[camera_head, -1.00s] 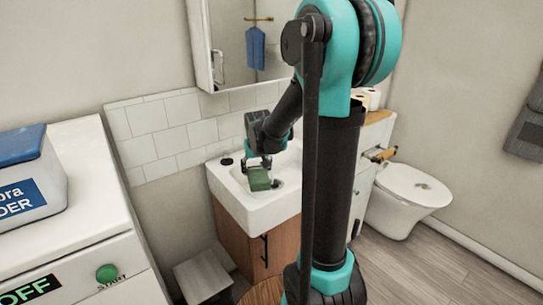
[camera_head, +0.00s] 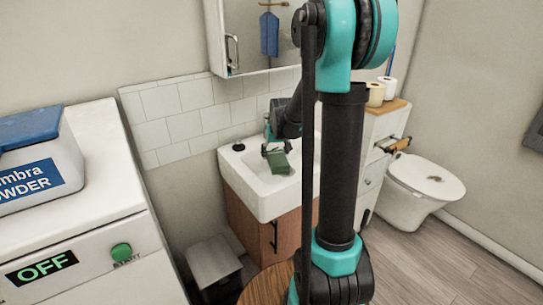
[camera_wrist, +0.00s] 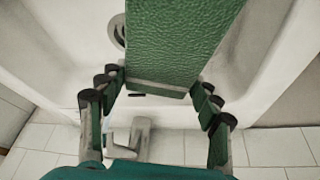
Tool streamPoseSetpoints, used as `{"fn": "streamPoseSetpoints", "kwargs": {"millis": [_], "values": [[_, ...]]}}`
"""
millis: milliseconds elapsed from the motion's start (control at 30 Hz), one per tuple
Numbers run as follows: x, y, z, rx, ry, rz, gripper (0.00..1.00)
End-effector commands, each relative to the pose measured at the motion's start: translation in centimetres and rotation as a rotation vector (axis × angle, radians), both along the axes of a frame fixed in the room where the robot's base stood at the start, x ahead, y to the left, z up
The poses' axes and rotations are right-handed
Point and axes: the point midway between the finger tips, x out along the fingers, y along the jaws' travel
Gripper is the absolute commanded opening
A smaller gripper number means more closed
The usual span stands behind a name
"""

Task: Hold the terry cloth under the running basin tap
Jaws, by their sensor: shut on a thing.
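The green terry cloth (camera_head: 279,163) hangs from my gripper (camera_head: 275,148) over the white basin (camera_head: 262,200) in the head view. In the wrist view, the textured cloth (camera_wrist: 180,40) fills the top middle, its near edge between the fingertips of my gripper (camera_wrist: 160,86). My gripper is shut on it. The basin tap (camera_wrist: 130,138) shows below the cloth, close to my gripper, at the wall side. I see no water stream. The round drain (camera_wrist: 119,32) shows left of the cloth. The tap is hard to make out in the head view.
A white machine (camera_head: 95,190) with a green START button and an OFF display stands at left, a powder box (camera_head: 40,165) on top. A mirror cabinet (camera_head: 255,40) hangs above the basin. A toilet (camera_head: 420,190) stands at right. My arm hides the basin's right side.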

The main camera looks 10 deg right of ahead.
Motion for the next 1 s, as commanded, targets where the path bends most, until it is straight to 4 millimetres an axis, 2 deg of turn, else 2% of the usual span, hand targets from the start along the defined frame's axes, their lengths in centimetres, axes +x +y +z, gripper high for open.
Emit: {"fn": "streamPoseSetpoints", "kwargs": {"millis": [600,1000], "values": [[3.7,-4.1,-1.1,0.0,0.0,-0.002,0.31],[4.9,-5.3,-1.4,-0.001,0.0,0.0,0.31]]}}
